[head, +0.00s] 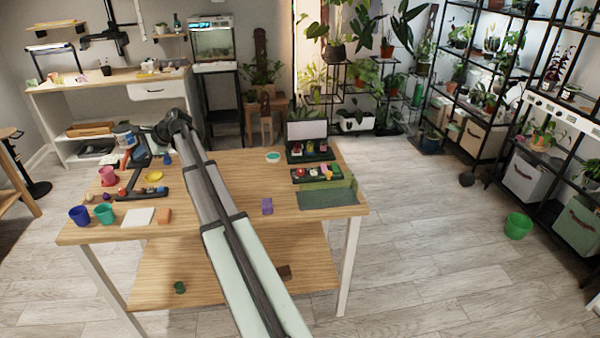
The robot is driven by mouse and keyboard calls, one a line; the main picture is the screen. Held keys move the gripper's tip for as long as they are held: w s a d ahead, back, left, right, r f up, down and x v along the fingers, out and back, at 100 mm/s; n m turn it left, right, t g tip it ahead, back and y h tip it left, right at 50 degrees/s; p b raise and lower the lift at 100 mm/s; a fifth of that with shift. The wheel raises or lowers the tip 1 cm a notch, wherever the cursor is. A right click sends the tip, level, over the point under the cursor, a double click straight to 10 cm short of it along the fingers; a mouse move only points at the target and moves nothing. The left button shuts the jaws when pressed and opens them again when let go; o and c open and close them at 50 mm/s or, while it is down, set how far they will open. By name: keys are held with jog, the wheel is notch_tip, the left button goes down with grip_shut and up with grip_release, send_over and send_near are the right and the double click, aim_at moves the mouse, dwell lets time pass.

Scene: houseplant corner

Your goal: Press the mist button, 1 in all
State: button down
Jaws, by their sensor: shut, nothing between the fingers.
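My arm reaches across the wooden table (225,170) and bends down at the far left. My gripper (137,163) is small and dark there, above the far left part of the table, close to a dark L-shaped panel (150,193) with small coloured parts. Its fingers are shut and empty. A black unit with a pale upright board (307,130) and coloured knobs stands at the far right. A dark strip (316,174) with several coloured pieces lies in front of it. No label is readable, so I cannot tell which part is the mist button.
A white square (138,217) and a purple block (267,206) lie nearer. A translucent green box (328,193) is at the right. The table's middle right is mostly clear.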

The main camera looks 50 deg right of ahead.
jog(key=s+d+m+h, duration=0.1)
jog(key=s+d, duration=0.4)
jog(key=d, duration=0.4)
jog(key=s+d+f+m+h, duration=0.1)
jog(key=s+d+m, duration=0.1)
jog(key=s+d, duration=0.5)
jog(key=s+d+m+h, duration=0.1)
jog(key=s+d, duration=0.1)
jog(key=d, duration=0.9)
jog(key=s+d+f+m+h, duration=0.1)
jog(key=s+d+f+m, duration=0.1)
jog(key=s+d, duration=0.8)
jog(key=s+d+f+m+h, duration=0.2)
jog(key=s+d, duration=0.8)
jog(key=s, duration=0.4)
jog(key=shift+s+d+f+m, duration=0.2)
jog(key=shift+d+f+m, duration=0.1)
jog(key=shift+f+m, duration=0.1)
jog(key=shift+f, duration=0.1)
jog(key=shift+f, duration=4.3)
jog(key=shift+f, duration=0.15)
jog(key=shift+f, duration=0.3)
